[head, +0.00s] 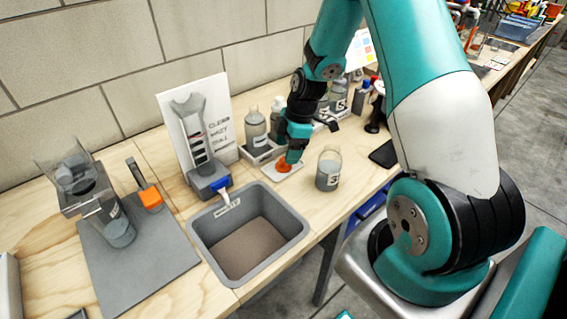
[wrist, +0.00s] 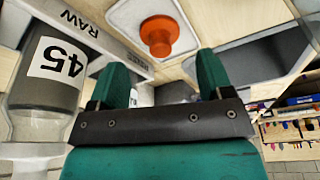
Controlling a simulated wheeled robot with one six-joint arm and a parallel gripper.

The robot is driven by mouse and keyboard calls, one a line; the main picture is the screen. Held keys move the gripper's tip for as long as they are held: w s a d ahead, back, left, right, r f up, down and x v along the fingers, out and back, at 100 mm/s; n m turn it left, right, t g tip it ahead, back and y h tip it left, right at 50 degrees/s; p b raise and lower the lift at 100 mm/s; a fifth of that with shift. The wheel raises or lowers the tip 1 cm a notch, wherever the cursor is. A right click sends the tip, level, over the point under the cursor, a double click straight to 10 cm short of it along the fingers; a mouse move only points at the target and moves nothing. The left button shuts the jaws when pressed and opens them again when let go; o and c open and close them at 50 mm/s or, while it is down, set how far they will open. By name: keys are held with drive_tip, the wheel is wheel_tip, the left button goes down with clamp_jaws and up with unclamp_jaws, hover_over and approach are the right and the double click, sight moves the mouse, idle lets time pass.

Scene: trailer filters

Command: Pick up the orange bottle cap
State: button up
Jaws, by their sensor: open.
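The orange bottle cap (head: 284,168) lies on a small white pad (head: 291,175) on the wooden bench. In the wrist view the cap (wrist: 160,36) shows as a wide round flange with a narrower round knob on it. My gripper (head: 293,156) is just above the cap, and its green fingers partly cover it in the head view. In the wrist view the fingers of my gripper (wrist: 164,72) stand apart with nothing between them. The cap lies beyond the fingertips, roughly in line with the gap. Whether the fingers touch it I cannot tell.
An uncapped-looking clear bottle (head: 328,170) with grey contents stands close right of the pad. A tray with bottles (head: 255,127) is behind. A grey bin (head: 205,243) is in front left.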

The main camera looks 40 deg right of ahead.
drive_tip(key=x, duration=0.4)
drive_tip(key=shift+a+f, duration=0.1)
drive_tip(key=c, duration=0.9)
